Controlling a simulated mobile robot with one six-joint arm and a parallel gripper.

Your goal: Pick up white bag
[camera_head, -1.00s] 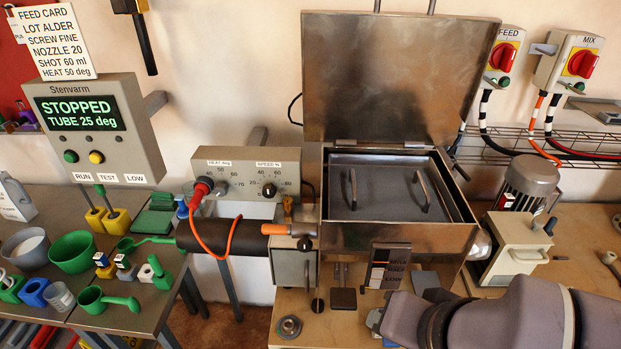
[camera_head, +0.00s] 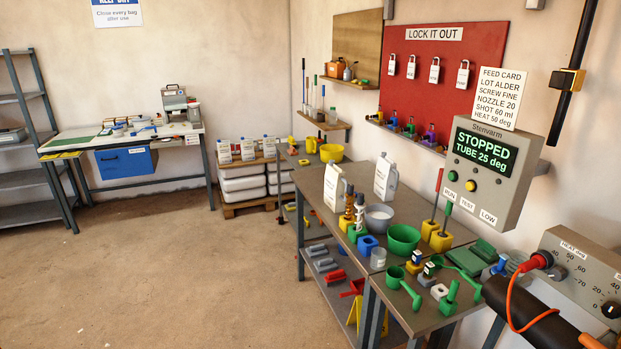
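No white bag can be made out for certain. Several pale stacked shapes (camera_head: 243,184), sacks or bins, sit on a low wooden pallet by the back wall. White labelled containers (camera_head: 247,149) stand above them; they are too small to tell whether they are bags or jugs. On the near bench, two white handled jugs (camera_head: 385,178) with labels stand upright, the other one further left (camera_head: 335,187). My gripper is not in view.
The Stenvarm panel (camera_head: 488,172) reads STOPPED. A far bench (camera_head: 118,140) has a blue bin (camera_head: 126,162). The floor (camera_head: 150,265) at left is open.

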